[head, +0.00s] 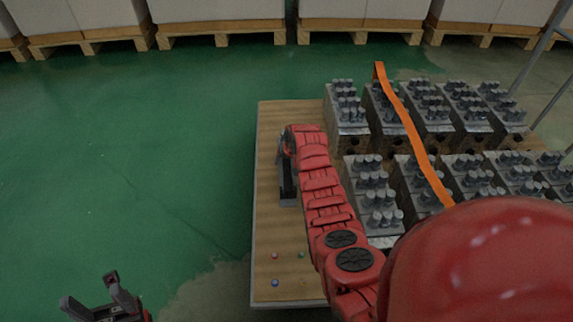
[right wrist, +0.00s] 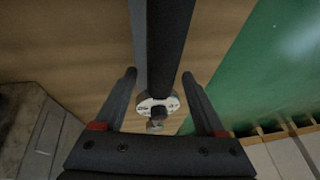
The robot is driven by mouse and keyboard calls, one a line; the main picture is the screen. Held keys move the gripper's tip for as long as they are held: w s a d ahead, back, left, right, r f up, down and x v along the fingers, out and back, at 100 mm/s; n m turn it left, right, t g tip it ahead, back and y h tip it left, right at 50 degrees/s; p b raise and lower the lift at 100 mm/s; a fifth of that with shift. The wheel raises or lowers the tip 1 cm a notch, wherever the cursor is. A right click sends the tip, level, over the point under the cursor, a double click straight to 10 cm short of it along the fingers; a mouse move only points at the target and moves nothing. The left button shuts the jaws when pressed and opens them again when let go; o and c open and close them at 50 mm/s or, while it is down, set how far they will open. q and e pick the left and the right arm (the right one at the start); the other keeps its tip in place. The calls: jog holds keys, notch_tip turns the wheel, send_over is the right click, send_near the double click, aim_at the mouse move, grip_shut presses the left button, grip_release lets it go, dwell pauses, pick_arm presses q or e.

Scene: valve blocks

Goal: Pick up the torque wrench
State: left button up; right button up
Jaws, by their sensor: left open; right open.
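The torque wrench (right wrist: 172,45) appears in the right wrist view as a long dark bar with a round, white-marked end piece (right wrist: 158,104). It runs between the fingers of my right gripper (right wrist: 159,74), which is open, with gaps visible on both sides. In the head view a dark upright piece (head: 288,182) stands on the wooden table below the end of my right arm; I cannot tell how much of it is wrench. My right gripper (head: 286,147) is partly hidden there by its own arm. My left gripper (head: 92,290) is open and empty, low at the left, off the table.
Several grey valve blocks (head: 348,115) stand in two rows on the table's right (head: 268,130). An orange strip (head: 410,130) lies across them. Small pink, green and blue balls (head: 275,282) lie near the front edge. Pallets (head: 220,30) line the back; green floor left is clear.

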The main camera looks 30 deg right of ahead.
jog(key=shift+w+f, duration=0.1)
jog(key=shift+f, duration=0.2)
grip_shut()
jog(key=shift+r, duration=0.1)
dwell(1.2)
